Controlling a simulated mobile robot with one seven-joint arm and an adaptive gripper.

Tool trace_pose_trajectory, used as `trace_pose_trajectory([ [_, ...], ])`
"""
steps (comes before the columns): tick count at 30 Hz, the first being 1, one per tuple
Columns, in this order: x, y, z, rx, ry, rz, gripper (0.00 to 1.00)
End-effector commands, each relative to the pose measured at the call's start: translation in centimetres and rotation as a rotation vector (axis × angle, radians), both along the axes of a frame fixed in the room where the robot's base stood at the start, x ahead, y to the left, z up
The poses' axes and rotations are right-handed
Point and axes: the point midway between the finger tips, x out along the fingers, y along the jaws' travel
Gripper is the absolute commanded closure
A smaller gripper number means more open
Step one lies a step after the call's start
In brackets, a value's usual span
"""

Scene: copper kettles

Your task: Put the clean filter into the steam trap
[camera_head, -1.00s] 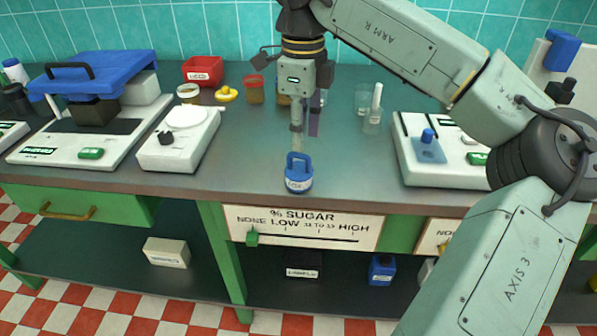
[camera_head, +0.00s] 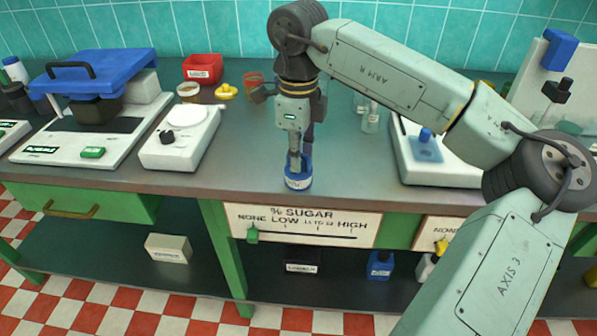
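A small round blue piece with a white label and a loop handle (camera_head: 298,182) stands upright near the front edge of the counter. Its label is too small to read, so I cannot tell if it is the clean filter. My gripper (camera_head: 296,163) points straight down at it, with the fingertips at the loop handle and hiding part of it. The fingers show narrow and edge-on, so I cannot tell if they are open or shut on the handle. No thing in view is readable as the steam trap.
A device with a raised blue lid (camera_head: 92,72) and a white scale (camera_head: 181,136) stand at left. A red bin (camera_head: 203,69) and a yellow piece (camera_head: 226,91) are behind. A white device with a blue knob (camera_head: 425,151) is at right. The counter (camera_head: 250,165) is clear around the blue piece.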

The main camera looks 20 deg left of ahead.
Motion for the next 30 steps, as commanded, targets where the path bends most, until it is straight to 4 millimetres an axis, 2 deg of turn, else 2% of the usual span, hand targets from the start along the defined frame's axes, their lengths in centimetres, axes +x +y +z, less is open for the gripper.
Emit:
trace_pose_trajectory([
  [7, 0.0, 0.0, 0.0, 0.000, 0.000, 0.000, 1.00],
  [23, 0.0, 0.0, 0.1, 0.000, 0.001, 0.000, 1.00],
  [26, 0.0, 0.0, 0.8, -0.001, -0.002, -0.001, 1.00],
  [30, 0.1, 0.0, 3.2, 0.000, -0.005, -0.002, 1.00],
])
